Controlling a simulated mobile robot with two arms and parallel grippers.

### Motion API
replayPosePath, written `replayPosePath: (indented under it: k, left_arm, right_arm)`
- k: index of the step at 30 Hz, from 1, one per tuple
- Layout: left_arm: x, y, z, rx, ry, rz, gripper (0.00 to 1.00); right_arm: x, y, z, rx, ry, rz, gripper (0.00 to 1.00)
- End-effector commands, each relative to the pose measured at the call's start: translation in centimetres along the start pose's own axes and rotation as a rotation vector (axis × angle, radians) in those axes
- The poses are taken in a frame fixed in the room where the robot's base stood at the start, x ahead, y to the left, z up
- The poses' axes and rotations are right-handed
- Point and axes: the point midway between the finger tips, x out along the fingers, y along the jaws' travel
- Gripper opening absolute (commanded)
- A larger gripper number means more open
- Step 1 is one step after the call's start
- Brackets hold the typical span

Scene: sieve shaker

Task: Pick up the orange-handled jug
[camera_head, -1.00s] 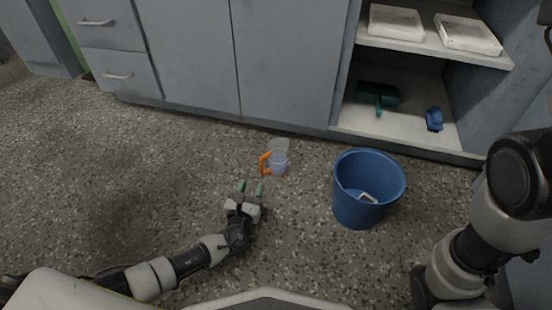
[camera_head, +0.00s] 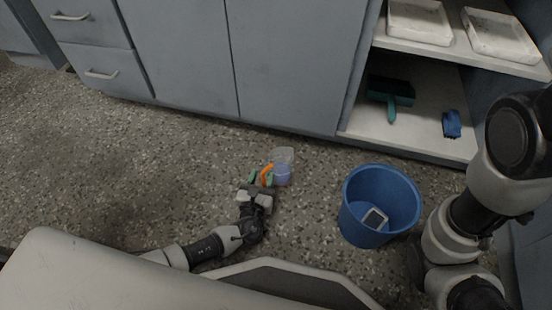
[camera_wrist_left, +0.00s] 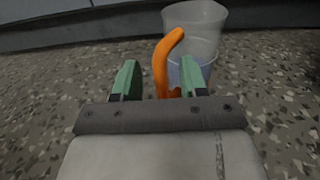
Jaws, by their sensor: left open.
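The jug (camera_head: 284,165) stands upright on the speckled floor in front of the grey cabinets. It is clear above and bluish below, and its orange handle (camera_head: 267,173) faces my left gripper. My left gripper (camera_head: 261,179) is open, with its green fingertips at the handle. In the left wrist view, the orange handle (camera_wrist_left: 162,62) stands between the two green fingers of the left gripper (camera_wrist_left: 157,80), and the jug body (camera_wrist_left: 197,35) is just beyond. Gaps show on both sides of the handle. My right arm shows at the right edge, but its gripper is out of view.
A blue bucket (camera_head: 400,205) stands right of the jug with a small pale object (camera_head: 374,219) inside. An open shelf behind holds a green brush (camera_head: 391,93), a blue brush (camera_head: 452,124) and two white trays. Floor to the left is clear.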

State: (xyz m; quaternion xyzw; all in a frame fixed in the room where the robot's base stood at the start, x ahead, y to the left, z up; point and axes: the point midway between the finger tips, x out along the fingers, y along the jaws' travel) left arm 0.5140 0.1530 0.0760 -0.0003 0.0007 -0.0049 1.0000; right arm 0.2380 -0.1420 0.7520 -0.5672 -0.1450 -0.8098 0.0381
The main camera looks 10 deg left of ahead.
Motion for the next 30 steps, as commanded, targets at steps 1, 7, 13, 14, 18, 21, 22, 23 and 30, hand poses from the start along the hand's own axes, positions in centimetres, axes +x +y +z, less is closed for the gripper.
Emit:
replayPosePath:
  k: [1, 7, 13, 14, 18, 21, 22, 23, 30]
  left_arm:
    - [-0.08, -0.06, -0.06, 0.000, 0.001, 0.000, 0.43]
    - [-0.05, -0.02, -0.07, 0.000, 0.001, 0.000, 0.35]
    - [-0.03, 0.00, -0.06, 0.000, 0.001, 0.000, 0.04]
    - [-0.03, 0.00, -0.06, 0.000, 0.001, 0.000, 0.00]
    - [-0.02, 0.01, -0.05, 0.000, 0.001, 0.000, 0.00]
    - [0.02, 0.01, 0.03, 0.000, -0.001, 0.000, 0.00]
    - [0.02, 0.01, 0.02, 0.000, -0.001, 0.000, 0.00]
    - [0.02, 0.01, 0.02, 0.000, -0.001, 0.000, 0.00]
    - [0.17, 0.14, 0.24, 0.000, -0.001, 0.000, 0.00]
  right_arm:
    - [-0.01, 0.00, 0.04, 0.000, -0.001, 0.000, 0.88]
    - [0.06, 0.00, -0.36, 0.000, 0.008, 0.000, 0.88]
    - [0.11, 0.01, -0.61, 0.000, 0.013, 0.000, 0.88]
    - [0.11, 0.00, -0.61, 0.000, 0.013, 0.000, 0.88]
    - [0.11, 0.01, -0.59, 0.000, 0.013, 0.000, 0.88]
    - [0.10, 0.02, -0.53, 0.000, 0.012, 0.000, 0.88]
    - [0.09, 0.02, -0.51, 0.000, 0.011, 0.000, 0.88]
    - [0.09, 0.02, -0.48, 0.000, 0.010, 0.000, 0.88]
    - [0.17, 0.05, -0.27, -0.001, 0.007, 0.000, 0.88]
